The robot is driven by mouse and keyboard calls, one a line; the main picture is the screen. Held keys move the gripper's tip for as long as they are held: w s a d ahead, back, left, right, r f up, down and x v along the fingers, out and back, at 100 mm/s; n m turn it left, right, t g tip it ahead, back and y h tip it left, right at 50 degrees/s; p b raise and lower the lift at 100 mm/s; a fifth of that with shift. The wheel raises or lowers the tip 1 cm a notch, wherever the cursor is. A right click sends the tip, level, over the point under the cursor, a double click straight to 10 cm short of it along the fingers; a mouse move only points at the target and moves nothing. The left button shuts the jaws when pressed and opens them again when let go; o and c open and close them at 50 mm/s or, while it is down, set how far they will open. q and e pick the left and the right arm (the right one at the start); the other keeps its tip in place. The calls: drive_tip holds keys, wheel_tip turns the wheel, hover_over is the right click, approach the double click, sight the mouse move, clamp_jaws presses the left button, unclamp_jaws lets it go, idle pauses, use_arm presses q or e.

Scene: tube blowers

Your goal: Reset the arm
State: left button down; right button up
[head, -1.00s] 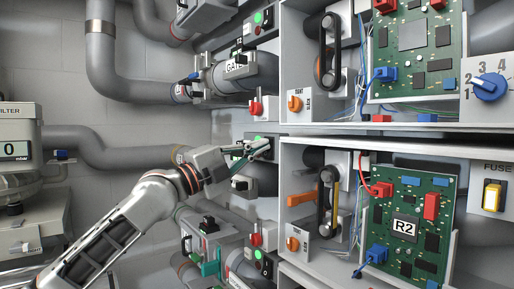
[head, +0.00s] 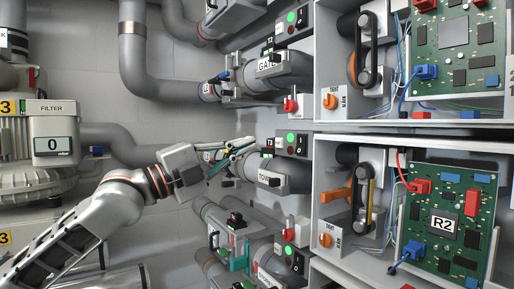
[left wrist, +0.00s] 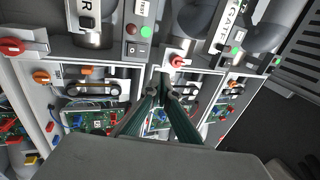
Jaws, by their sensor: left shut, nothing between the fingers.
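My left arm comes in from the lower left in the head view. Its gripper (head: 240,149) is in front of the pipes, above and left of the pipe with the "TOW" label (head: 270,178). The gripper is shut and empty. In the left wrist view the two green-ribbed fingers (left wrist: 164,92) run up the middle with their tips close together, over the panel with the red knob (left wrist: 177,62). No object is between the fingers. My right gripper shows in neither view.
Open shelves with circuit boards (head: 445,215), belts and orange knobs (head: 326,240) stand on the right. Grey pipes (head: 135,60) line the back wall. A filter unit with a display (head: 56,147) stands at the left. Bare wall shows between pipes.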

use_arm(q)
drive_tip(key=shift+s+a, duration=0.1)
idle(0.3)
wheel_tip(320, 180, down, 44)
drive_tip(key=a+n+t+y, duration=0.25)
drive_tip(key=n+y, duration=0.45)
drive_tip(key=n, duration=0.8)
drive_tip(key=s+a+f+n+g+y, duration=0.1)
drive_tip(key=s+a+f+n+y, duration=0.1)
drive_tip(key=s+f, duration=0.7)
drive_tip(key=s+a+f+n+g+y, duration=0.2)
drive_tip(key=s+a+f+n+y, duration=0.1)
drive_tip(key=s+f, duration=0.7)
drive_tip(key=s+a+f+n+g+y, duration=0.1)
drive_tip(key=s+a+f+n, duration=0.3)
drive_tip(key=s+f, duration=0.5)
wheel_tip(320, 180, down, 4)
drive_tip(key=shift+s+a+f+n+y, duration=0.1)
drive_tip(key=shift+s+a+n+y, duration=0.2)
drive_tip(key=shift+a+y, duration=0.5)
